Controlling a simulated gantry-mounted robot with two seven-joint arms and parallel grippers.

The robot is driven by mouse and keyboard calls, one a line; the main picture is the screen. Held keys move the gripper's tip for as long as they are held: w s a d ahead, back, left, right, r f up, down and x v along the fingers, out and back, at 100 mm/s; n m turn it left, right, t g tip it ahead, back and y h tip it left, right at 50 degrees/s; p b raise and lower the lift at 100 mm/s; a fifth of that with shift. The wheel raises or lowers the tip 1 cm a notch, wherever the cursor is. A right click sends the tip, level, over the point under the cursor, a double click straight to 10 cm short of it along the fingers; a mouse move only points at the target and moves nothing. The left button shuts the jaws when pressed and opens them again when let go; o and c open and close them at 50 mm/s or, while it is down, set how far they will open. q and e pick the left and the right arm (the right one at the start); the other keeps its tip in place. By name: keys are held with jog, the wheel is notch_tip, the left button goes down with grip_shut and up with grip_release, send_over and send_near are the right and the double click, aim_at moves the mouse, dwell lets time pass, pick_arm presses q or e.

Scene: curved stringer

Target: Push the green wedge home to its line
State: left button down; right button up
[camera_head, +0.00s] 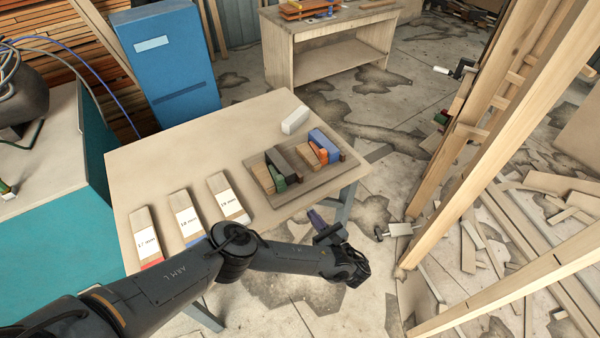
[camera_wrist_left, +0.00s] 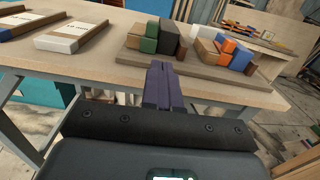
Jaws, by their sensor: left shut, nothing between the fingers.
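A green wedge (camera_head: 279,183) sits in a wooden block fixture (camera_head: 305,193) near the table's right end, between a light wooden block (camera_head: 263,178) and a dark block (camera_head: 282,163). In the left wrist view the green wedge (camera_wrist_left: 149,45) shows beside the dark block (camera_wrist_left: 168,38). My left gripper (camera_head: 314,213) is shut and empty, just off the table's front edge, with its purple fingers pointing toward the fixture. In the left wrist view its fingertips (camera_wrist_left: 158,66) are apart from the green wedge. Any line on the fixture is too small to make out.
An orange wedge (camera_head: 318,152) and a blue block (camera_head: 325,145) share the fixture. A white block (camera_head: 295,120) lies behind. Several labelled blocks (camera_head: 228,196) lie to the left. The table's back left is clear.

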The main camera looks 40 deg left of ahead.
pick_arm(q)
jog(key=s+p, duration=0.1)
jog(key=b, duration=1.4)
send_near(281, 182)
jog(key=x, duration=0.4)
jog(key=shift+w+a+f, duration=0.2)
jog(key=shift+a+f, duration=0.05)
jog(key=shift+a, duration=0.05)
jog(key=shift+w+a+r, duration=0.1)
jog(key=shift+a+r, duration=0.05)
jog(key=shift+a, duration=0.1)
jog(key=shift+x, duration=0.8)
pick_arm(e)
notch_tip(281, 182, down, 12)
jog(key=shift+f, duration=0.1)
